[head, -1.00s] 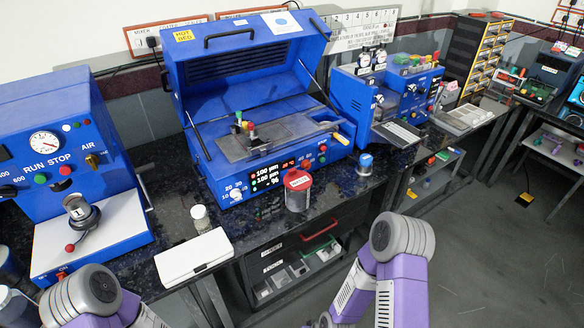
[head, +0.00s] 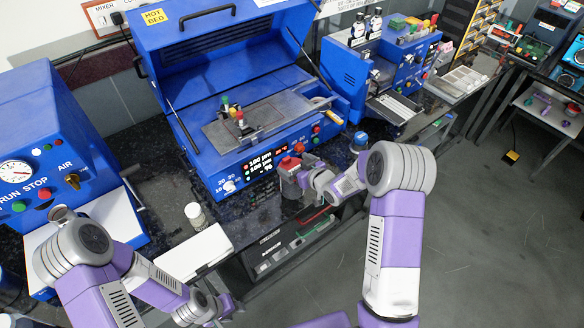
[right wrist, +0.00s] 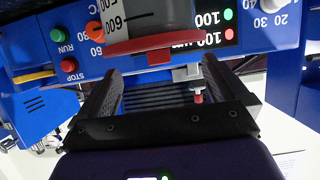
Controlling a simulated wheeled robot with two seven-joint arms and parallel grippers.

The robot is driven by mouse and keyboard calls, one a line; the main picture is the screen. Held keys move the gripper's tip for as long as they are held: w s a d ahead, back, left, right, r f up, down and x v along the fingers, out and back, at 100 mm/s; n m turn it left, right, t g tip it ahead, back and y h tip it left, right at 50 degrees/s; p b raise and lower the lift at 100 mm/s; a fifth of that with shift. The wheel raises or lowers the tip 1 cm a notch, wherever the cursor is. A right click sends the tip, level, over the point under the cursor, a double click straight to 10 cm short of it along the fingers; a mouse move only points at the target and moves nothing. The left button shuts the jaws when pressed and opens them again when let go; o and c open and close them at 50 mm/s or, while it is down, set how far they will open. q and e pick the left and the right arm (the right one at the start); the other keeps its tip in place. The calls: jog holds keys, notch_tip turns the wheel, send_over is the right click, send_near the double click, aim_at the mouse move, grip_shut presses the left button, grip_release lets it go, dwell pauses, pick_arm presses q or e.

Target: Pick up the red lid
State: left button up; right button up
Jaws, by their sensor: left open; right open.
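The red lid (head: 289,163) sits on a clear jar at the front edge of the dark bench, before the blue hot bed machine. In the right wrist view the red lid (right wrist: 153,42) appears upside down at the top, with a small red knob and the jar's grey number scale (right wrist: 130,18). My right gripper (head: 305,175) is beside the jar, partly covering it in the head view. Its fingers (right wrist: 155,80) are open and empty, with the lid just beyond the tips. My left gripper (head: 218,304) is low at the bottom of the head view, open and empty.
The blue hot bed (head: 245,150) stands open close behind the jar. A blue-topped container (head: 360,138) stands to the right. Open shelving (head: 290,245) is under the bench edge.

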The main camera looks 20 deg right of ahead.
aim_at(288, 161)
jog(key=x, duration=0.3)
jog(key=shift+w+a+f, duration=0.1)
jog(key=shift+w+f, duration=0.05)
jog(key=shift+w, duration=0.15)
